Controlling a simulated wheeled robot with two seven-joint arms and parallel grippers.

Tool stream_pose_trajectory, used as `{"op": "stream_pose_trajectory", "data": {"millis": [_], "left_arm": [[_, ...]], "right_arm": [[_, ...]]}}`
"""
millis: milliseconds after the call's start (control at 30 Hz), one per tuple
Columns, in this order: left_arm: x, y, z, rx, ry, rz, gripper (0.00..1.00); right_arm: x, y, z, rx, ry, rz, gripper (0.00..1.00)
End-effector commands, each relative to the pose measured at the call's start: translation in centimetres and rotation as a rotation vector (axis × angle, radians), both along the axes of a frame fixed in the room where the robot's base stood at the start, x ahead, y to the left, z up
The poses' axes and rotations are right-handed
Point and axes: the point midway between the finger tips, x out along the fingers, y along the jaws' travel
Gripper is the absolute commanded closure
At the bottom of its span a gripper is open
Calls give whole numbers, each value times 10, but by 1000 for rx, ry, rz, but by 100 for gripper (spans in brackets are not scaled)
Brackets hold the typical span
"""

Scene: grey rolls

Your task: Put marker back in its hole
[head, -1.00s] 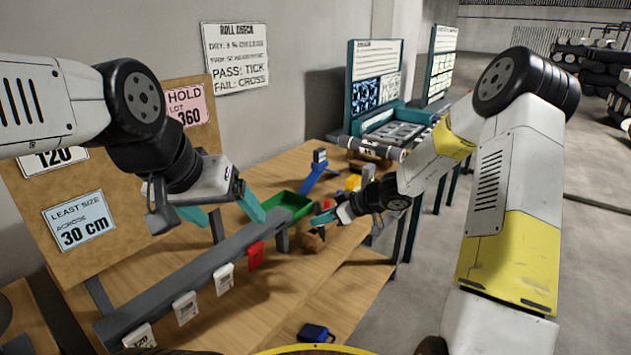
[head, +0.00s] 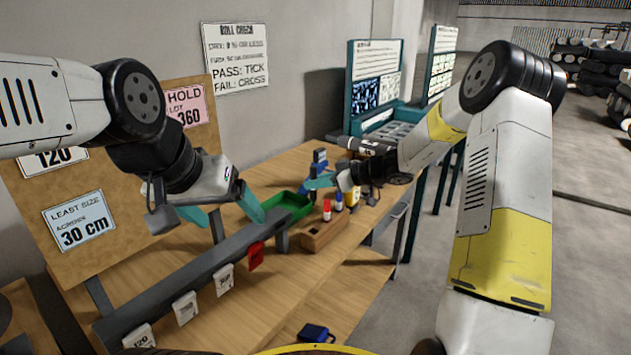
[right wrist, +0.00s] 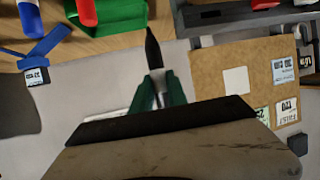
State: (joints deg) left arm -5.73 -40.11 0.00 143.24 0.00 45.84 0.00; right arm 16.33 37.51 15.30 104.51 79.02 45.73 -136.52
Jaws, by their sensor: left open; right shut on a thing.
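A wooden block (head: 325,234) with a dark hole in its top stands near the table's right edge. A red marker (head: 327,211) and a blue marker (head: 339,200) stand upright at it. My right gripper (head: 318,180) is above and behind the block. In the right wrist view, its teal fingers (right wrist: 158,92) are shut on a dark marker (right wrist: 153,48), whose tapered end points away from the palm. I cannot make this marker out in the head view. My left gripper (head: 224,212) is open and empty over the table, left of the green tray.
The green tray (head: 288,207) lies behind the block. A grey rail (head: 205,275) with hanging tags, one red, runs along the table. A dark blue item (head: 316,333) lies at the front.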

Motion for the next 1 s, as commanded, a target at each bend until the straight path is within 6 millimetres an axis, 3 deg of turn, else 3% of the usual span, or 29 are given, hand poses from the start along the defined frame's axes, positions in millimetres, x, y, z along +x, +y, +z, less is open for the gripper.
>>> {"op": "stream_pose_trajectory", "data": {"millis": [1000], "left_arm": [[0,0,0,0,0,0,18]], "right_arm": [[0,0,-78,1,1,1,100]]}}
